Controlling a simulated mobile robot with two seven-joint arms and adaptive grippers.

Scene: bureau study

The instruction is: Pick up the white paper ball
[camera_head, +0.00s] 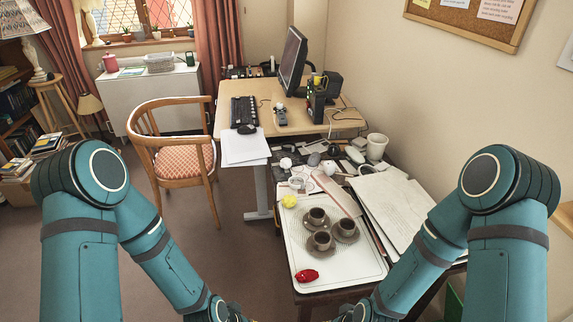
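Two small whitish rounded lumps sit among clutter behind the tray: a white lump (286,163) at the left and a white lump (329,167) to its right. Either could be the white paper ball; they are too small to tell which. A crumpled yellow ball (289,201) lies on the back left part of the white tray (345,273). My two arms come in from the left and right and reach down to the bottom edge. The fingers of both grippers are out of the picture, well in front of the lumps.
The tray also holds several dark cups on saucers and a red object (307,275). Papers (395,205) lie to its right and a white cup (376,147) stands behind them. A desk (300,116) with a monitor (292,61) is behind. A chair (180,157) stands left, with open floor in front.

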